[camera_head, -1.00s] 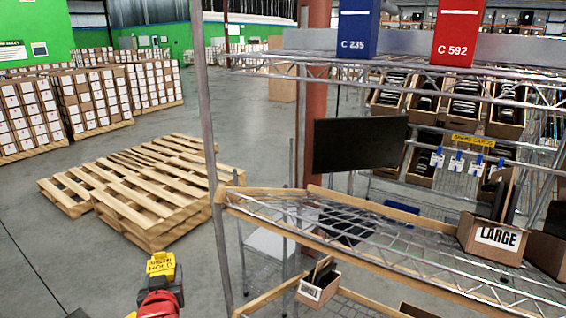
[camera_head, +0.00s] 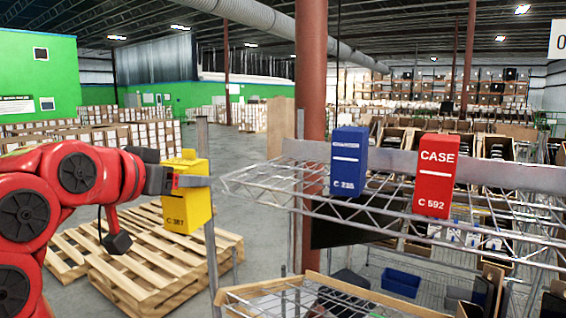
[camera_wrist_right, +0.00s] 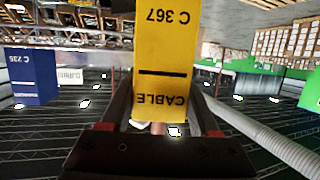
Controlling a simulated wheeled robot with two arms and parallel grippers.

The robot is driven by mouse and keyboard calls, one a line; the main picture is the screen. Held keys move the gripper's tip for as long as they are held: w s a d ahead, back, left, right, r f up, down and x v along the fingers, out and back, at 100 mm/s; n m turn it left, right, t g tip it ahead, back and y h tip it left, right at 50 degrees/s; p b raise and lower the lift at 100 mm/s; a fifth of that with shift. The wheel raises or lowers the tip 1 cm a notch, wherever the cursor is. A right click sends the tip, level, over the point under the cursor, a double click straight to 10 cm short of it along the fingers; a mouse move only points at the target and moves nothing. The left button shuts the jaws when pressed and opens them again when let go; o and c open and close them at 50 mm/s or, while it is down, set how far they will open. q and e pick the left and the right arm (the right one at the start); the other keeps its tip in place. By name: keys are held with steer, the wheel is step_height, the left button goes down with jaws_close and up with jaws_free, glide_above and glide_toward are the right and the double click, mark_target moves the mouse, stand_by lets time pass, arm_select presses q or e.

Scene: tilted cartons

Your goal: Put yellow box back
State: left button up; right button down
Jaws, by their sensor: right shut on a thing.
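The yellow box (camera_head: 186,212), marked C 367, is upright in my right gripper (camera_head: 188,180) at the left of the head view. The fingers are shut on its upper part. It is in the air, left of the wire shelf's upper level (camera_head: 262,186), and overlaps the shelf's front post in the picture. The right wrist view shows the yellow box (camera_wrist_right: 163,60) upside down between the fingers (camera_wrist_right: 163,118), with CABLE readable. A blue box (camera_head: 348,160), marked C 235, and a red box (camera_head: 435,175), marked CASE C 592, stand on the upper level. My left gripper is out of view.
The upper level has bare wire left of the blue box. A grey post (camera_head: 211,250) rises at the shelf's left end. Wooden pallets (camera_head: 150,270) lie on the floor behind my arm. A blue bin (camera_head: 401,283) sits lower down.

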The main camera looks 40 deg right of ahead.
steer(key=s+d+r+m+g+h+p, duration=0.25)
steer(key=s+d+r, duration=0.35)
steer(key=s+r, duration=0.35)
steer(key=shift+m+g+y, duration=0.25)
steer(key=shift+g, duration=0.3)
steer(key=w+p+x, duration=0.1)
steer(key=x, duration=0.4)
steer(key=w+r+p+x, duration=0.1)
steer(key=x, duration=0.4)
steer(key=w+p+x, duration=0.1)
steer(key=x, duration=0.5)
steer(key=shift+a+r, duration=0.35)
steer(key=shift+f, duration=0.65)
steer(key=shift+c, duration=0.6)
jaws_free()
